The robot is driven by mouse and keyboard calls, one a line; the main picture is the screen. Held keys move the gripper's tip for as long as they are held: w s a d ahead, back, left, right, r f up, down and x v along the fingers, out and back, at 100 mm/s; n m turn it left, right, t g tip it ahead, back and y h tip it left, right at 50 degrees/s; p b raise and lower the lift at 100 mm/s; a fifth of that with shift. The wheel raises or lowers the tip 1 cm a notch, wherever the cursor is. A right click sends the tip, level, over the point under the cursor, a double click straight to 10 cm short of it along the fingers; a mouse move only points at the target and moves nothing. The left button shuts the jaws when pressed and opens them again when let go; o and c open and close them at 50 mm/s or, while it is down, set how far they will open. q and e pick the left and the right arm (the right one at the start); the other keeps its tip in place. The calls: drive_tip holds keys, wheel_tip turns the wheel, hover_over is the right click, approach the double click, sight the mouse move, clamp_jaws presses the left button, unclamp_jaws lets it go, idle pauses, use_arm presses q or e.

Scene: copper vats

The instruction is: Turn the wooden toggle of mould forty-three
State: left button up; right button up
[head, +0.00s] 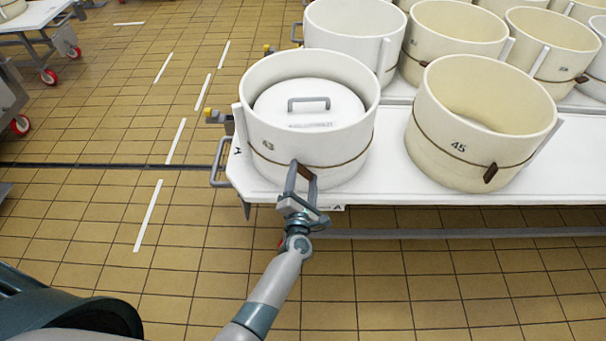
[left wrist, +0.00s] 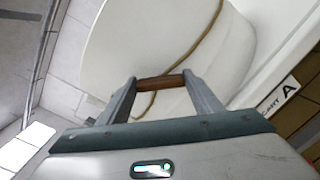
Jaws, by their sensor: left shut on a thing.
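Mould forty-three (head: 340,150) is a round cream tub marked "43" at the near left corner of the white table, with a white lid with a grey handle (head: 309,103) down inside it. A cord (head: 345,161) runs around its wall and also shows in the left wrist view (left wrist: 205,38). The brown wooden toggle (left wrist: 161,82) sits on this cord, on the front of the mould. My left gripper (head: 300,172) reaches up to the mould's front and is shut on the toggle, a finger at each end. My right gripper is not in view.
Mould forty-five (head: 450,120), with its own brown toggle (head: 490,173), stands open to the right on the white table (head: 400,192). More moulds stand behind. A grey table handle (head: 219,163) juts out at the left. The tiled floor in front is clear.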

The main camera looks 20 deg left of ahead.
use_arm(q)
drive_tip(key=shift+m, duration=0.9)
drive_tip(key=shift+m+p, duration=0.3)
drive_tip(key=shift+m, duration=0.2)
drive_tip(key=m, duration=0.2)
drive_tip(key=shift+m+p, duration=0.3)
drive_tip(key=shift+p, duration=0.05)
drive_tip(key=m, duration=0.2)
drive_tip(key=shift+f+m+p, duration=0.15)
drive_tip(key=shift+m+p, duration=0.15)
drive_tip(key=shift+m, duration=0.1)
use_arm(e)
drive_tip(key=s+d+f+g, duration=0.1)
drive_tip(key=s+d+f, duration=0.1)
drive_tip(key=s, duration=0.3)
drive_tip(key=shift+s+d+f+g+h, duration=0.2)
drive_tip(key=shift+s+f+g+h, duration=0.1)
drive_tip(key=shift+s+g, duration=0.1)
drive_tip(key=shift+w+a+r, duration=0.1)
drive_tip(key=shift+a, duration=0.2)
use_arm(q)
drive_tip(key=o, duration=1.1)
drive_tip(key=shift+c, duration=0.2)
